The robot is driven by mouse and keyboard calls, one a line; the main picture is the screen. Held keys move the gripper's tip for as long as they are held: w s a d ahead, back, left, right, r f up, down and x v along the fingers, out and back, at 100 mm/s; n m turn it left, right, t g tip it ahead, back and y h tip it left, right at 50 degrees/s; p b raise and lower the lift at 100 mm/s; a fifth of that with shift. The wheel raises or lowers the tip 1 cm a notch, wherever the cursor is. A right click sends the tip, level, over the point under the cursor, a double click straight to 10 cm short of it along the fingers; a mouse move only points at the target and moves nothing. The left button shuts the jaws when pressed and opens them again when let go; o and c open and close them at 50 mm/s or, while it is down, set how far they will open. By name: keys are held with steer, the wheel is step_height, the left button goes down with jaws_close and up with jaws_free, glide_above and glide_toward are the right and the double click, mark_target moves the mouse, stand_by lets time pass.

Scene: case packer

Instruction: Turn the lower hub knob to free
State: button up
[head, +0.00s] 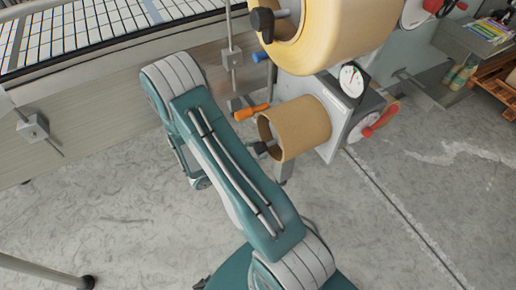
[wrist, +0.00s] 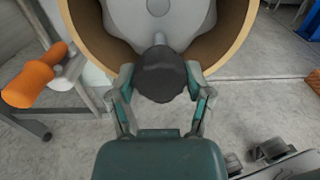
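The lower hub knob (wrist: 160,75) is dark and round. It stands in front of a grey hub inside a tan cardboard roll in the wrist view. In the head view the knob (head: 262,147) shows at the mouth of the lower roll (head: 305,128), partly behind my arm. My gripper (wrist: 160,74) is open in the wrist view, one finger to each side of the knob. Narrow gaps seem to remain; contact is not clear. In the head view my arm hides the gripper.
A larger tape roll (head: 345,35) with its own black knob (head: 263,22) is above. An orange handle (head: 252,111) sticks out left of the lower roll, also near in the wrist view (wrist: 33,80). A red handle (head: 382,120) is right. Concrete floor is clear below.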

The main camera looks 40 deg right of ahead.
steer(key=shift+c, duration=1.4)
steer(key=shift+m, duration=0.3)
steer(key=m, duration=0.3)
steer(key=shift+w, duration=0.1)
steer(key=m, duration=1)
steer(key=shift+m, duration=2.1)
steer(key=o, duration=1.1)
steer(key=shift+d, duration=0.1)
